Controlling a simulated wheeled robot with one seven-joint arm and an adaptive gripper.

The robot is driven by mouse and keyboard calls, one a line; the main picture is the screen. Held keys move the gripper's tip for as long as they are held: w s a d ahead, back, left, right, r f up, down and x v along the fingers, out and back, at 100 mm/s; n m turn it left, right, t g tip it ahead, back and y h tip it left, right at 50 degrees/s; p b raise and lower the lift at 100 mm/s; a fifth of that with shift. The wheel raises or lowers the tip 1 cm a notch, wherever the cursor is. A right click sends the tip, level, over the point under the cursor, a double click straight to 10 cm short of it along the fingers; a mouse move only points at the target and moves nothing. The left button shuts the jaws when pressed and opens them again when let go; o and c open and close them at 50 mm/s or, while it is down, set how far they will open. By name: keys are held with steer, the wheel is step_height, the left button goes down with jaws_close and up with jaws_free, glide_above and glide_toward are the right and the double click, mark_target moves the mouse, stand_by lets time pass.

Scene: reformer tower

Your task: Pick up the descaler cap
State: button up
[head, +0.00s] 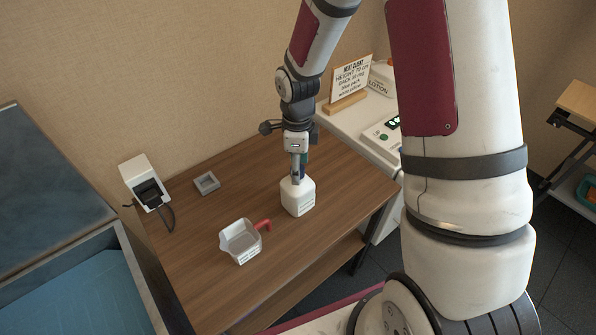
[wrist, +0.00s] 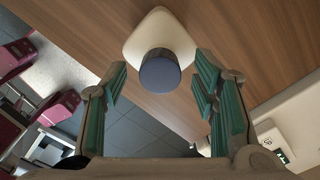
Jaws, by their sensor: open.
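The descaler cap (wrist: 160,71) is a dark blue-grey round cap on top of a white bottle (wrist: 150,37). In the head view the white bottle (head: 298,198) stands upright on the wooden table, and its cap is mostly hidden behind my gripper. My gripper (head: 299,172) points down over the bottle top. In the wrist view my gripper (wrist: 158,98) is open, with green-padded fingers apart on the left and right of the cap. The cap appears between and slightly beyond the fingertips. I see no contact between fingers and cap.
On the wooden table (head: 185,240) are a white jug (head: 240,242) with a red handle, a small grey tray (head: 207,183) and a white device (head: 146,183) with a cord. A white counter with a scale (head: 384,138) and a sign (head: 351,80) adjoins at the right.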

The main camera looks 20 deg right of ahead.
steer(key=shift+c, duration=0.6)
steer(key=c, duration=0.7)
steer(key=shift+c, duration=0.2)
